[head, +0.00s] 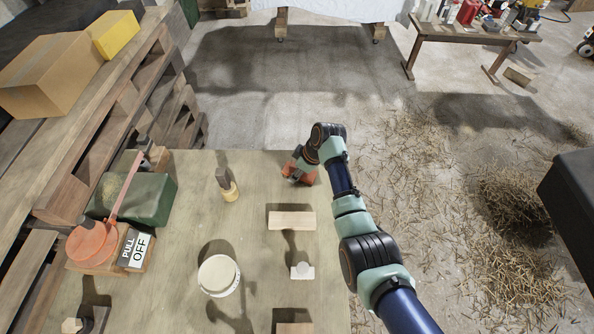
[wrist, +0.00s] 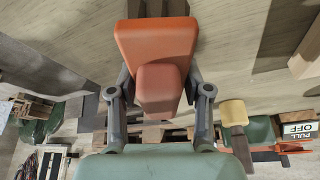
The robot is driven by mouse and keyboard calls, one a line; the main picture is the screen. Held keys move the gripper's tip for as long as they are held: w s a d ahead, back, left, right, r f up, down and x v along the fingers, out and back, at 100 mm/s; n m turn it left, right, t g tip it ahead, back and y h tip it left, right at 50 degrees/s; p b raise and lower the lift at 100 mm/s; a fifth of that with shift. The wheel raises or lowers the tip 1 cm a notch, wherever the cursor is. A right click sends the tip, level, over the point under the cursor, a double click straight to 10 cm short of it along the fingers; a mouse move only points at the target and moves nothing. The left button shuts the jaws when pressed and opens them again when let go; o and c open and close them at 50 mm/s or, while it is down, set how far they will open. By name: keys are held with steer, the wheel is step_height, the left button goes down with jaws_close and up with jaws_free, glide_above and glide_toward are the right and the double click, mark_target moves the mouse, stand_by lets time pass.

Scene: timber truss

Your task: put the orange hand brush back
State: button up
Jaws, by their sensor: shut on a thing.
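My gripper (head: 298,172) is above the far right corner of the pale wooden table, at the end of my blue and green arm. In the wrist view its two grey fingers (wrist: 160,98) are shut on the orange hand brush (wrist: 155,45). The brush has a broad orange block and a narrower reddish part between the fingers. In the head view only a little of the orange brush (head: 307,175) shows beside the gripper. Its bristles cannot be made out. I cannot tell whether the brush touches the table.
On the table (head: 190,225) stand a yellow-based item with a wooden handle (head: 226,185), a white tub (head: 218,275), a wooden block (head: 292,220) and a small white piece (head: 302,271). A green box (head: 140,200) and PULL OFF sign (head: 136,248) are left. Straw litters the floor right.

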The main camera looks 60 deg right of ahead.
mark_target(310, 175)
steer(key=shift+f, duration=0.2)
steer(key=o, duration=1)
steer(key=shift+r, duration=0.1)
steer(key=shift+r, duration=0.3)
steer(key=p+v, duration=0.2)
steer(key=v, duration=0.9)
steer(key=shift+s+r, duration=0.15)
steer(key=shift+r, duration=0.2)
